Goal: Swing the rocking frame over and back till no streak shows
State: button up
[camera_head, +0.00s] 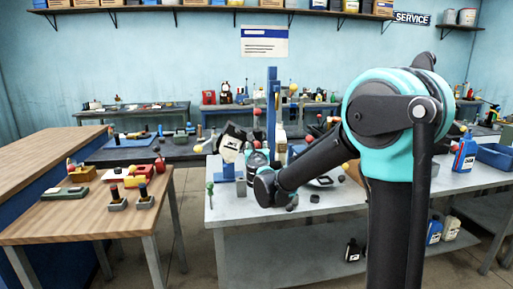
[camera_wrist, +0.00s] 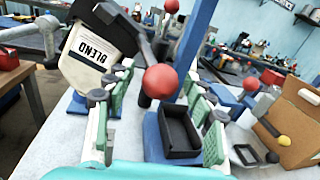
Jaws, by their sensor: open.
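A white bottle with a dark end and a label reading BLEND (camera_wrist: 92,52) sits tilted in the rocking frame. In the head view the bottle (camera_head: 229,150) is left of the frame's blue post (camera_head: 272,100). The post (camera_wrist: 202,35) rises just behind a red ball knob (camera_wrist: 161,82) on a dark lever. My gripper (camera_wrist: 161,90) is open, with its green-padded fingers on either side of the knob. I cannot tell whether a pad touches it. In the head view my arm's end hides much of the frame's base. No streak can be made out on the bottle.
A cardboard box (camera_wrist: 293,120) is at the right. The grey bench (camera_head: 335,208) carries several small items; a blue jug (camera_head: 464,153) stands at its right. A wooden table (camera_head: 75,220) is at the left.

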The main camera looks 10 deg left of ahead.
jog(key=shift+w, duration=0.1)
jog(key=shift+c, duration=0.5)
grip_shut()
jog(key=shift+d+f, duration=0.1)
jog(key=shift+f, duration=0.05)
